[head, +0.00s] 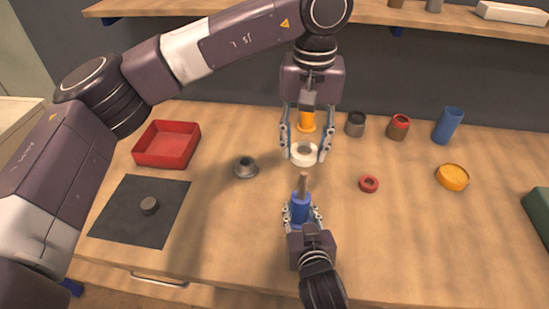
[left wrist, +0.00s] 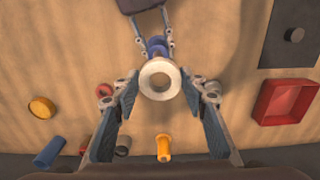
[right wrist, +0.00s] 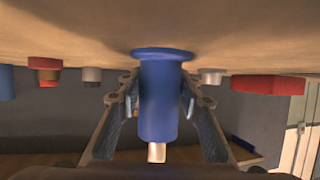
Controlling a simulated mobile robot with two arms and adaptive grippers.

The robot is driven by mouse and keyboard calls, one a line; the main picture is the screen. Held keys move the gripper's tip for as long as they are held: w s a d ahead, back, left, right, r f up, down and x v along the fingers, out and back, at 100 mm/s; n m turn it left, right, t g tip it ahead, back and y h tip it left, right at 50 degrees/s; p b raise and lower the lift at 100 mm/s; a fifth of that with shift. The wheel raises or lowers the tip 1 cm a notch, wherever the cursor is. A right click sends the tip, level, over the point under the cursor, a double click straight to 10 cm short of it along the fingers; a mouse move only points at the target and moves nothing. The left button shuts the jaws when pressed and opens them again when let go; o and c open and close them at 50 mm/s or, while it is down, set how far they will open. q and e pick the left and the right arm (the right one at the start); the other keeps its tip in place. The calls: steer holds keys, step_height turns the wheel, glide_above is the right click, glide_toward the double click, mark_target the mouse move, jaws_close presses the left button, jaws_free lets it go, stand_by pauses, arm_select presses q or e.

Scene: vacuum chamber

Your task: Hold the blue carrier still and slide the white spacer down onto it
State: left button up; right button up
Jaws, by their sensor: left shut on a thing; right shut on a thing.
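The white spacer (head: 303,161) is a thick ring, held between the fingertips of my left gripper (head: 304,152). The left wrist view shows its open hole (left wrist: 146,78). The blue carrier (head: 300,208) is a cylinder with a thin copper-coloured post (head: 303,184) rising from its top. My right gripper (head: 302,214) is shut around the carrier near the front of the table. In the right wrist view the carrier (right wrist: 160,100) shows its wide flange against the table surface. The spacer is apart from the post, just beyond its tip in the head view.
An orange part (head: 306,122) stands behind the spacer. A grey flanged part (head: 246,167) is left, a red ring (head: 369,184) right. A red tray (head: 167,160) and a dark mat (head: 120,220) lie left. Grey, red-topped and blue cylinders (head: 448,126) and an orange disc (head: 453,177) stand right.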

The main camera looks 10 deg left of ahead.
mark_target(304, 174)
arm_select(q)
steer(key=shift+d, duration=0.25)
arm_select(e)
steer(key=shift+f, duration=0.1)
arm_select(q)
steer(key=shift+f, duration=1.8)
steer(key=shift+f, duration=1.4)
stand_by(0.5)
steer(key=o, duration=1.1)
steer(key=shift+o, duration=0.3)
steer(key=o, duration=0.4)
